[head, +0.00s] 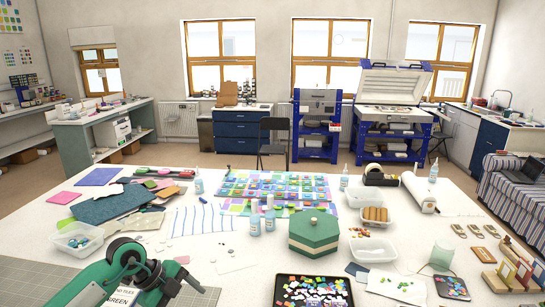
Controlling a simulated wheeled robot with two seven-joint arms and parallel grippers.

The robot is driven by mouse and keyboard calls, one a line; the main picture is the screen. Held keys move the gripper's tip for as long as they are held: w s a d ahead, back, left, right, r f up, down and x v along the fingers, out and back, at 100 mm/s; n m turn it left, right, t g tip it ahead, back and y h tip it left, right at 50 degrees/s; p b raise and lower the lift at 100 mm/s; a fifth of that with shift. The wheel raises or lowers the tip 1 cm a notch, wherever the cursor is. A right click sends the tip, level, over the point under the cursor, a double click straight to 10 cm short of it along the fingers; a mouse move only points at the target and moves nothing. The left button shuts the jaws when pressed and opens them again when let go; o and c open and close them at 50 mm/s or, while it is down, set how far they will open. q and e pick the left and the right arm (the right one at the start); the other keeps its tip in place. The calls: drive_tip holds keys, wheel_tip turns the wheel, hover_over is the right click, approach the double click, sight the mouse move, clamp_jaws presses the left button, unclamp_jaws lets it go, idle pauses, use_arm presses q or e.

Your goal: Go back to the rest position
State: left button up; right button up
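A green and black jointed arm part (130,262), which I take to be my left arm, reaches in at the bottom left over the table's front edge. I can make out no gripper fingers on it. My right arm and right gripper are outside the picture. A white label (122,296) reading GREEN shows under the arm part; what it belongs to is partly hidden. The white worktable (190,250) spreads out in front of me.
A black tray of coloured pieces (313,291) lies at the front edge. Clear bins (78,240) stand left and right.

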use_arm(q)
drive_tip(key=s+d+r+t+h, duration=0.4)
drive_tip(key=d+r+t+h, duration=0.3)
drive_tip(key=d+r+h, duration=0.6)
drive_tip(key=a+f+n+t+y, duration=0.6)
drive_tip(key=a+n+t+y, duration=0.55)
drive_tip(key=n+y, duration=0.55)
drive_tip(key=s+a+f+n+g+y, duration=0.4)
drive_tip(key=s+f+n+g, duration=0.1)
drive_tip(key=f, duration=0.5)
drive_tip(key=s+f+g+h, duration=0.1)
drive_tip(key=s+f+g, duration=0.3)
drive_tip(key=s, duration=0.3)
drive_tip(key=s+d+f+g, duration=0.1)
drive_tip(key=s+f+g, duration=0.25)
drive_tip(key=s, duration=0.35)
drive_tip(key=s+f+g+h, duration=0.1)
drive_tip(key=s+f+g, duration=0.25)
drive_tip(key=s, duration=0.25)
wheel_tip(320, 180, down, 31)
drive_tip(key=s+m+g, duration=0.1)
drive_tip(key=g, duration=0.1)
drive_tip(key=s+a+f, duration=0.3)
drive_tip(key=s+f, duration=1.6)
drive_tip(key=f, duration=0.1)
drive_tip(key=shift+s+f+g, duration=0.2)
drive_tip(key=shift+s+g, duration=0.15)
drive_tip(key=shift+s, duration=0.05)
